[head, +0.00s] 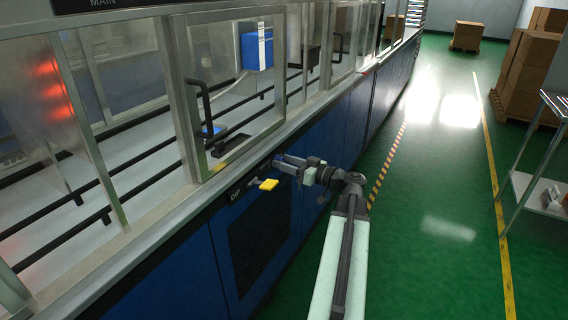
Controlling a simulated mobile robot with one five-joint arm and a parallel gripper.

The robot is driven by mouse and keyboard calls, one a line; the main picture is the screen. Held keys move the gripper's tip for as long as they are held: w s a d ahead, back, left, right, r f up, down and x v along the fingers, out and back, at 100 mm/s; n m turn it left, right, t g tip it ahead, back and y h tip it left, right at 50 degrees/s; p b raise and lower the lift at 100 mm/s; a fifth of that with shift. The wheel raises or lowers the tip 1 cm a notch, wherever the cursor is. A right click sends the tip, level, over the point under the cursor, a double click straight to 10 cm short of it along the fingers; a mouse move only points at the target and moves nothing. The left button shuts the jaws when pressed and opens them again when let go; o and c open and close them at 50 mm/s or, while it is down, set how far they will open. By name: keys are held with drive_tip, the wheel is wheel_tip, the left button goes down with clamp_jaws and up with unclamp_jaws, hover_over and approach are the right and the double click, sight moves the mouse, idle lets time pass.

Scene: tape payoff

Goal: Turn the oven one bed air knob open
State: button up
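A yellow knob or lever handle (268,184) sticks out from the blue front panel of the machine, just right of a small dark label (236,194) whose text is too small to read. I cannot tell from the label whether this is the bed air knob. My gripper (282,162) is at the panel's upper edge, a little above and right of the yellow handle, and looks apart from it. A small blue piece shows at its fingertips. The fingers are small and seen from behind, so whether they are open or hold something is unclear.
A dark vent grille (262,242) lies below the handle. Framed glass doors with black pull handles (204,105) stand above the panel. A metal shelf cart (540,165) and stacked cartons (525,70) are on the right. The green floor (430,190) between is clear.

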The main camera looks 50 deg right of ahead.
clamp_jaws()
drive_tip(key=shift+m, duration=0.4)
drive_tip(key=shift+d+m+g+y+p, duration=0.1)
drive_tip(key=shift+m+g+y+p, duration=0.2)
drive_tip(key=shift+m, duration=3.75)
drive_tip(key=shift+d+m+g+y+p, duration=0.1)
drive_tip(key=shift+m+p, duration=0.25)
drive_tip(key=shift+m, duration=3.7)
drive_tip(key=shift+a, duration=0.1)
drive_tip(key=shift+o, duration=1.2)
unclamp_jaws()
